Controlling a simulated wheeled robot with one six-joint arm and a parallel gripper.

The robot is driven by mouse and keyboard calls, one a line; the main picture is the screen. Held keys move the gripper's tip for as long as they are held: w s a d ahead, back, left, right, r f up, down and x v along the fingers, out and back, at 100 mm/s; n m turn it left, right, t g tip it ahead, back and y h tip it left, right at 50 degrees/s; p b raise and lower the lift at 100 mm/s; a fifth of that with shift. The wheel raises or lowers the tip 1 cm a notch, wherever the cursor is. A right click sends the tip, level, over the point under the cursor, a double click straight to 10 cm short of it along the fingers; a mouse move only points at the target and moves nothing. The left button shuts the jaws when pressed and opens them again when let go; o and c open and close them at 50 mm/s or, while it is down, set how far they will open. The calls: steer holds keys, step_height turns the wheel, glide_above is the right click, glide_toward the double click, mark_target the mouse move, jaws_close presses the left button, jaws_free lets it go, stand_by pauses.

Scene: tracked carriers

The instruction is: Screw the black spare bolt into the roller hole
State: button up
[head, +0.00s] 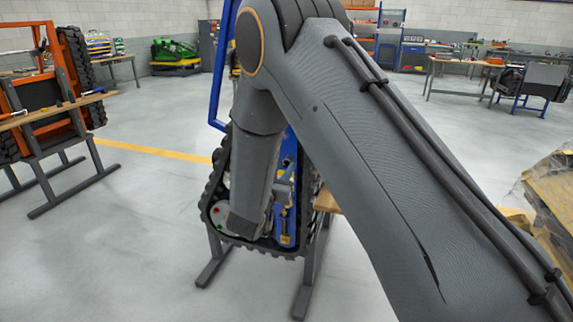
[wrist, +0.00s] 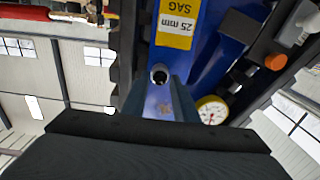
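A blue tracked carrier (head: 287,200) with a black rubber track stands on grey legs in the head view, partly hidden by my arm. In the wrist view, a small round metal-rimmed piece with a dark centre (wrist: 160,74) sits at the end of a blue-grey bar (wrist: 163,102). I cannot tell whether it is the roller hole or a bolt head. No black spare bolt can be made out. A broad dark block, likely part of my gripper, fills the bottom of the wrist view.
A yellow "25 mm SAG" label (wrist: 177,22), a round dial gauge (wrist: 211,110) and an orange knob (wrist: 276,61) are close by in the wrist view. An orange carrier (head: 35,100) stands at left. The floor between is clear.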

steer(key=shift+c, duration=0.6)
jaws_close()
steer(key=m+b, duration=0.2)
steer(key=m, duration=0.3)
steer(key=shift+f, duration=0.15)
steer(key=m+b, duration=0.2)
steer(key=m, duration=0.1)
steer(key=shift+m+b, duration=0.3)
steer(key=shift+m, duration=0.6)
